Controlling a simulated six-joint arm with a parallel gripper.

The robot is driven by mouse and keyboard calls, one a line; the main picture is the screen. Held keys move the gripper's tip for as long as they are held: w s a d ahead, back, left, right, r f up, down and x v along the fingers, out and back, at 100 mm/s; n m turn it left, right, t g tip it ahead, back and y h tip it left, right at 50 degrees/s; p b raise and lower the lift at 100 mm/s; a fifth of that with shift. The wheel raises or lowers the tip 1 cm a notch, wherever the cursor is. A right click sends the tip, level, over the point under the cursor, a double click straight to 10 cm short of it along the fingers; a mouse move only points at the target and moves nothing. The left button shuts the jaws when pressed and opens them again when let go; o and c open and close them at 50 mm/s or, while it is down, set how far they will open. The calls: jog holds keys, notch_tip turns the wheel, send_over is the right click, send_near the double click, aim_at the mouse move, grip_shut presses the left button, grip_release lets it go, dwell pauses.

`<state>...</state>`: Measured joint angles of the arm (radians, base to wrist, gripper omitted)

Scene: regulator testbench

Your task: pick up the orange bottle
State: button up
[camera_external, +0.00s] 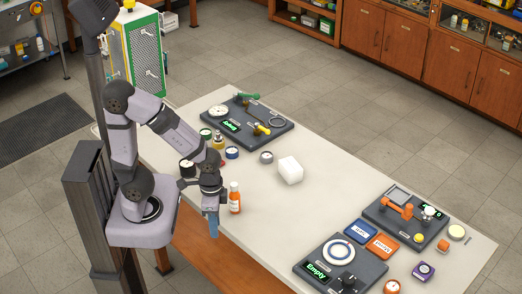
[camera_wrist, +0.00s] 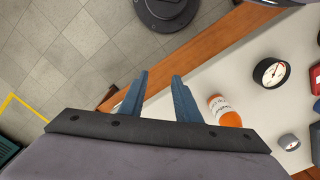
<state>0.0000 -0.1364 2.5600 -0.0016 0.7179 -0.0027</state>
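The orange bottle (camera_external: 235,198) with a white cap and pale label stands on the bench near its edge in the external view. It also shows in the wrist view (camera_wrist: 229,117), right of the fingers. My gripper (camera_external: 212,225) hangs just left of the bottle in the external view, over the bench's near edge. In the wrist view my gripper (camera_wrist: 160,83) has its two blue fingers spread apart with nothing between them. The fingers are apart from the bottle.
The pale bench (camera_external: 330,214) has clear room right of the bottle. A white block (camera_external: 290,170) and a black-rimmed gauge (camera_external: 187,168) stand nearby. Dark test boards (camera_external: 246,122) sit at the far end, and another (camera_external: 340,266) at the near end with an orange bin (camera_external: 382,246).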

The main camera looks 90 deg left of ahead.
jog(key=shift+o, duration=1.4)
jog(key=w+a+r+n+t+h+p, duration=0.1)
jog(key=a+n+t+h, duration=0.3)
jog(key=n, duration=0.5)
jog(key=w+a+r+n+t+h+p, duration=0.1)
jog(key=a+r+n+t+h, duration=0.3)
jog(key=n, duration=0.5)
jog(key=w+a+r+n+t+h+p, duration=0.1)
jog(key=a+r+n+t+h+p, duration=0.1)
jog(key=a+n+t+h, duration=0.2)
jog(key=shift+a+r+n+t+h, duration=0.25)
jog(key=shift+a+n+t+h, duration=0.15)
jog(key=shift+a+n, duration=1.75)
